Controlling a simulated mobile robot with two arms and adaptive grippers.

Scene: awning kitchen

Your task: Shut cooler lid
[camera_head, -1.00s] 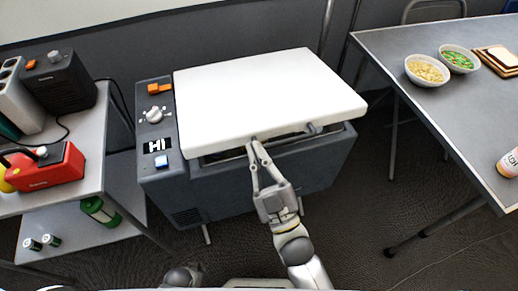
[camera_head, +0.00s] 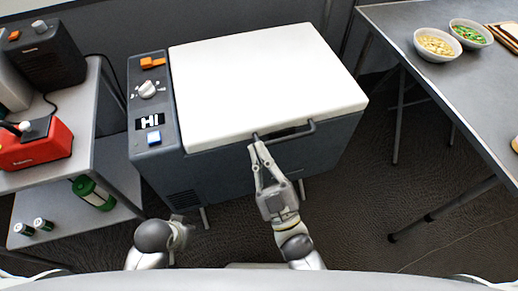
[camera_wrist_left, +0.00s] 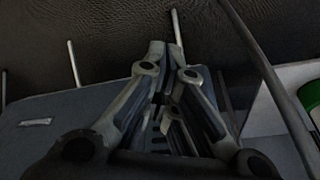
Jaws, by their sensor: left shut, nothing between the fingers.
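The cooler (camera_head: 240,175) is a dark grey box with a white lid (camera_head: 265,80). In the head view the lid lies flat on the body with no clear gap along its front edge. A dark handle (camera_head: 290,134) runs along the front just below the lid. My right gripper (camera_head: 255,140) has its fingertips together at the left end of the handle; whether the handle is between them is not clear. My left gripper (camera_wrist_left: 172,62) is shut and empty. In the head view it is low in front of the cooler, apart from the lid.
A shelf unit (camera_head: 110,175) with a red device (camera_head: 38,145) and a green-and-white canister (camera_head: 92,192) stands to the left. A grey table (camera_head: 430,90) with two bowls stands to the right. Floor is open between cooler and table.

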